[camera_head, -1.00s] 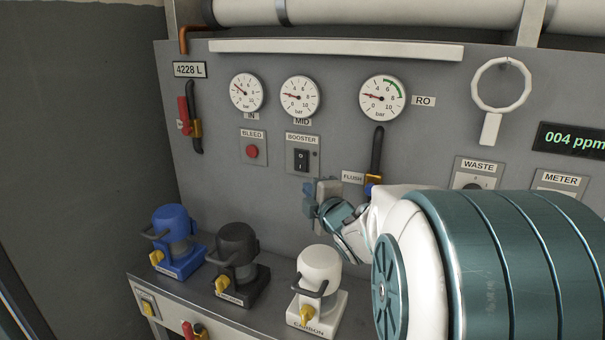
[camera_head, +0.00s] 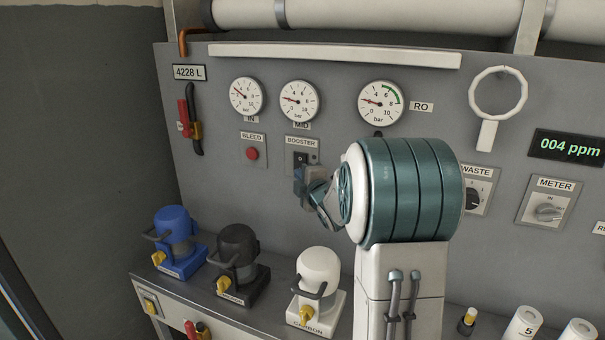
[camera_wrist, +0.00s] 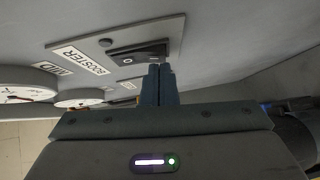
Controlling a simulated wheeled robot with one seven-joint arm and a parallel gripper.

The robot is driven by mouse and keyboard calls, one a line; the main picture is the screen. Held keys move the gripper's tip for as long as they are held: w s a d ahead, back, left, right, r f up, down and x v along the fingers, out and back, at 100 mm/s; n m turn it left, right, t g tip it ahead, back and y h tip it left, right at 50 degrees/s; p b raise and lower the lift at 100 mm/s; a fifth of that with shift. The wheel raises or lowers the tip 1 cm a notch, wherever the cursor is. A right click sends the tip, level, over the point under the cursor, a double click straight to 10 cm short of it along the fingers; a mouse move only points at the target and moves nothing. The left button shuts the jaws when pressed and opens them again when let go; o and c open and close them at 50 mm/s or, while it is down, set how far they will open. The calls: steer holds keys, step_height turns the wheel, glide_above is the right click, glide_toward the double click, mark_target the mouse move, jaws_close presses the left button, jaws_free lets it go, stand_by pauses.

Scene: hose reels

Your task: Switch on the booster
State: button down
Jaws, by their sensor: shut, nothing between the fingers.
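The booster switch (camera_head: 301,158) is a black rocker on a grey plate under the BOOSTER label (camera_head: 302,143). My gripper (camera_head: 304,186) is in front of the lower part of that plate and hides some of it. In the wrist view the rocker (camera_wrist: 138,54) lies just beyond my fingertips, with its "O" mark showing. My gripper (camera_wrist: 161,68) is shut and empty, its fingertips at the rocker's end opposite the "O". I cannot tell whether they touch it.
The red BLEED button (camera_head: 252,154) is left of the booster plate. Three gauges, including the MID gauge (camera_head: 299,101), sit above. A white carbon housing (camera_head: 319,268), a black housing (camera_head: 238,250) and a blue housing (camera_head: 174,235) stand on the ledge below.

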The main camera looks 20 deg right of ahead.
steer(key=shift+w+d, duration=0.1)
stand_by(0.3)
steer(key=shift+w+d+f+b, duration=0.1)
steer(key=shift+w+d+b, duration=0.1)
steer(key=shift+b, duration=1)
steer(key=shift+s, duration=0.1)
steer(key=s+a+b, duration=0.1)
steer(key=s+b, duration=0.1)
steer(key=s, duration=0.4)
steer(key=s+a+f+b, duration=0.1)
steer(key=s+a+b, duration=0.1)
steer(key=s, duration=0.4)
steer(key=shift+s+f+b, duration=0.2)
steer(key=shift+s+b, duration=0.15)
steer(key=shift+b, duration=0.4)
